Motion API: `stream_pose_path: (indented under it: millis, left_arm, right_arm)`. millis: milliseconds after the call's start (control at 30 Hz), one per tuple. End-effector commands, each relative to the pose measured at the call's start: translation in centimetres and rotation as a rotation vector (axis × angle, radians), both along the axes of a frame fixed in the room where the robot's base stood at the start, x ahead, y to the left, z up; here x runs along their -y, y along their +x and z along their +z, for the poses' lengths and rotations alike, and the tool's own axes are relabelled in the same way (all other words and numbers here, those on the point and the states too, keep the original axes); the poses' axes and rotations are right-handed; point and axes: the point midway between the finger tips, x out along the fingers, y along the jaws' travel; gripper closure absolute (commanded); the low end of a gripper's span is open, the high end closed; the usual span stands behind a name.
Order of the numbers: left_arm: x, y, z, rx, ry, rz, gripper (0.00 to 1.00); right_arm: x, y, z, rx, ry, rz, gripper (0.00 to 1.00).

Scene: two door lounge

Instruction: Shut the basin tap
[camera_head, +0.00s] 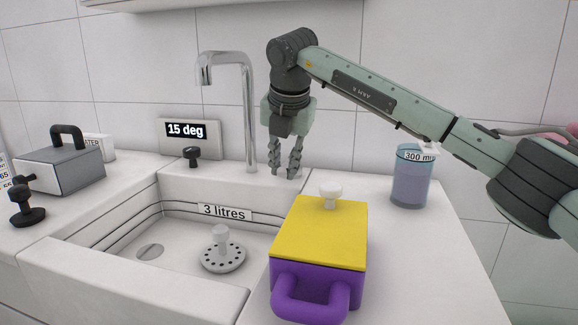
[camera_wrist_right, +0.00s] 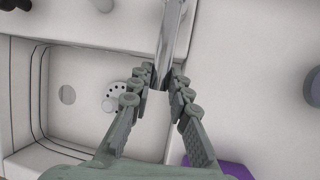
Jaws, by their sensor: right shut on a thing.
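The chrome basin tap (camera_head: 249,110) stands at the back edge of the basin, its spout bent over to the left. I see no water stream under the spout. My right gripper (camera_head: 286,170) points down just right of the tap's column, its fingers closed in low over the counter. In the right wrist view the gripper (camera_wrist_right: 160,88) has a finger on each side of a chrome part of the tap (camera_wrist_right: 170,40). The exact contact is small and partly hidden by the fingers. My left gripper is out of view.
A white basin (camera_head: 130,285) marked "3 litres" holds a perforated strainer (camera_head: 222,257). A display (camera_head: 188,132) reads "15 deg", with a black knob (camera_head: 192,155) before it. A purple box with yellow lid (camera_head: 320,232) and a "300 ml" beaker (camera_head: 410,185) stand right; a grey box (camera_head: 62,170) left.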

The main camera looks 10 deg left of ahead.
Motion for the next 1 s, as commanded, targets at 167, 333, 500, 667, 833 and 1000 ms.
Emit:
stream_pose_path:
  millis: [167, 333, 500, 667, 833, 1000]
  left_arm:
    - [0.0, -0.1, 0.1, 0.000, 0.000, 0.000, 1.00]
    - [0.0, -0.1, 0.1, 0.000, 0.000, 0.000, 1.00]
    - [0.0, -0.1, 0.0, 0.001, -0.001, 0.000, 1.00]
    - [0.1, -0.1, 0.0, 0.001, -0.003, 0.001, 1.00]
    - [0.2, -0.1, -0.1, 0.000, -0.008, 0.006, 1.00]
    - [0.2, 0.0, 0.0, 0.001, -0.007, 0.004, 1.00]
  right_arm:
    - [-0.1, 0.1, 0.2, 0.005, 0.003, -0.008, 1.00]
    - [-0.1, 0.1, 0.2, 0.005, 0.003, -0.008, 1.00]
    - [-0.1, 0.1, 0.2, 0.004, 0.003, -0.007, 0.66]
    - [-0.1, 0.1, 0.1, 0.003, 0.003, -0.006, 0.61]
    - [-0.1, 0.0, 0.1, 0.002, 0.002, -0.005, 0.61]
    - [0.1, -0.6, 1.7, 0.006, 0.003, -0.004, 0.61]
